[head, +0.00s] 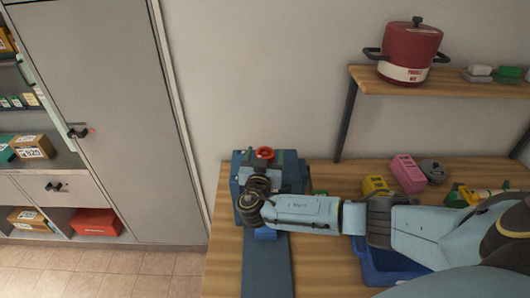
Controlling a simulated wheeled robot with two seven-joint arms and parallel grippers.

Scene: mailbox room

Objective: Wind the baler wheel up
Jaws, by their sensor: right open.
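The baler (291,172) is a dark blue machine on the wooden table, in the lower middle of the head view. Its red wheel (265,153) shows at the top, towards the wall. My right arm reaches in from the right, and its wrist covers much of the baler. My right gripper (262,164) is open at the near side of the wheel; whether its fingers touch the wheel is too small to tell. A long blue bed (267,270) extends from the baler towards the front. My left gripper is out of view.
A blue tray (376,274) lies partly under my right arm. A yellow block (374,184), a pink block (407,173) and a grey round item (433,171) stand behind the arm. A wall shelf (440,88) holds a red pot (410,50). A grey cabinet (90,110) stands left.

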